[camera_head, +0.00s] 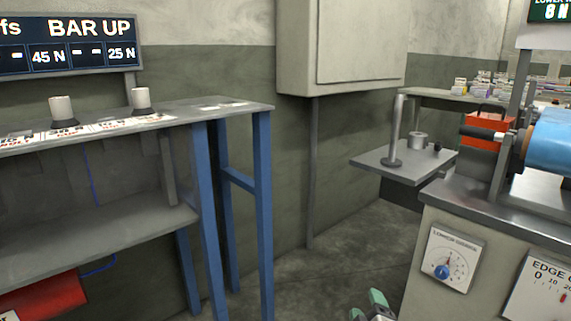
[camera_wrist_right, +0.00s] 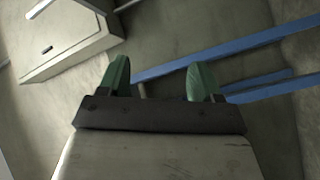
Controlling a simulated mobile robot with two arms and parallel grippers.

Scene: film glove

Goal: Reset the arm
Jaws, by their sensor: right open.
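My right gripper (camera_head: 369,308) shows at the bottom edge of the head view, low over the floor between the blue-legged bench and the machine. Its green fingertips also show in the right wrist view (camera_wrist_right: 158,80), spread apart with nothing between them. Beyond them in that view are blue bench legs (camera_wrist_right: 230,45) and a pale cabinet (camera_wrist_right: 70,40). My left gripper is in neither view.
The bench (camera_head: 190,112) with blue legs stands at the left, carrying white cylinders (camera_head: 61,108). The machine (camera_head: 440,205) with a blue roll (camera_head: 550,145) stands at the right. A grey shelf plate (camera_head: 400,165) juts out behind it. Open floor (camera_head: 335,255) lies between.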

